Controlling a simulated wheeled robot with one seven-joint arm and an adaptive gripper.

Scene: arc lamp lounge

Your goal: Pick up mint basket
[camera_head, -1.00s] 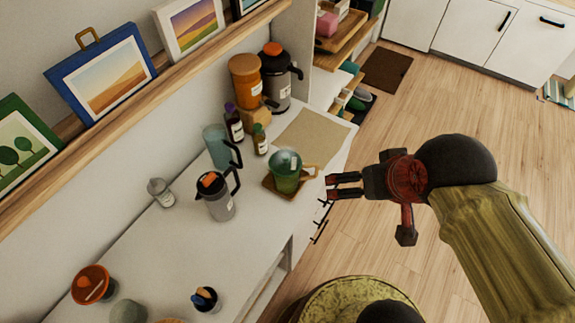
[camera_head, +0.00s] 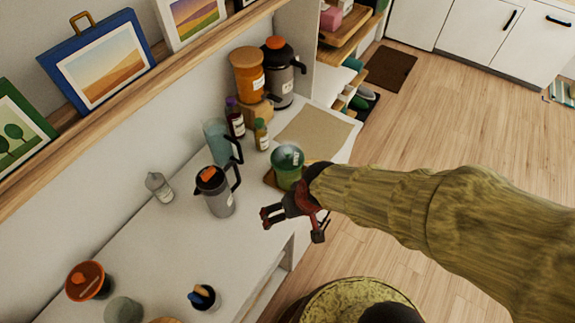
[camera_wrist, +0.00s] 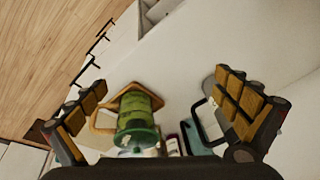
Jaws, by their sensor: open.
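I cannot make out a thing that is plainly a mint basket. The container (camera_wrist: 138,110) and the wooden tray (camera_wrist: 103,122) also show in the wrist view, low and left of centre. My gripper (camera_head: 266,217) is open and empty, over the counter's front edge, on the near side of the container.
A grey jug (camera_head: 217,195) with a dark handle stands left of my gripper. Bottles (camera_head: 234,118), an orange canister (camera_head: 246,70) and a dark flask (camera_head: 282,75) stand behind. A beige mat (camera_head: 315,133) lies beyond the container. The front-middle counter is clear.

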